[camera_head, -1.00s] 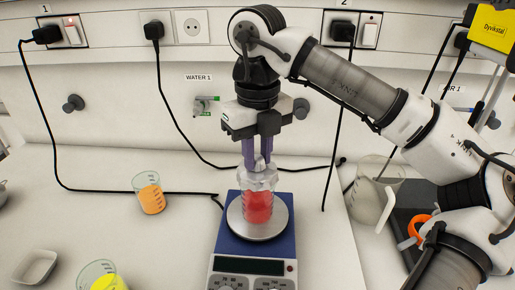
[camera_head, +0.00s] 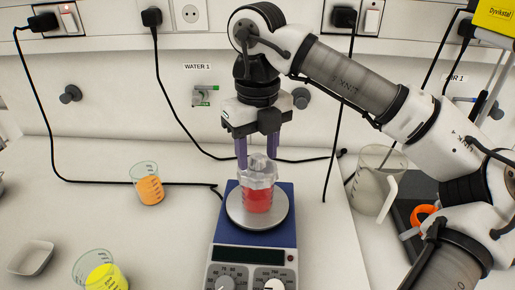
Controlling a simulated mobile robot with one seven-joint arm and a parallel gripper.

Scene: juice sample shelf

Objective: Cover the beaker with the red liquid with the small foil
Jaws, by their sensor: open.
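The beaker with the red liquid (camera_head: 257,201) stands upright on the round plate of a blue hot plate (camera_head: 252,235). The small foil (camera_head: 257,172), silvery and crumpled with a raised knob in the middle, sits over the beaker's top and hangs down around its rim. My gripper (camera_head: 257,159) is directly above the beaker and points down. Its purple fingers are spread apart on either side of the foil's knob, with nothing held between them.
A beaker with orange liquid (camera_head: 149,189) stands to the left, and a beaker with yellow liquid (camera_head: 104,279) at the front left. A white dish (camera_head: 31,257) lies at the far left. A large clear jug (camera_head: 371,185) stands on the right. Black cables run along the back.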

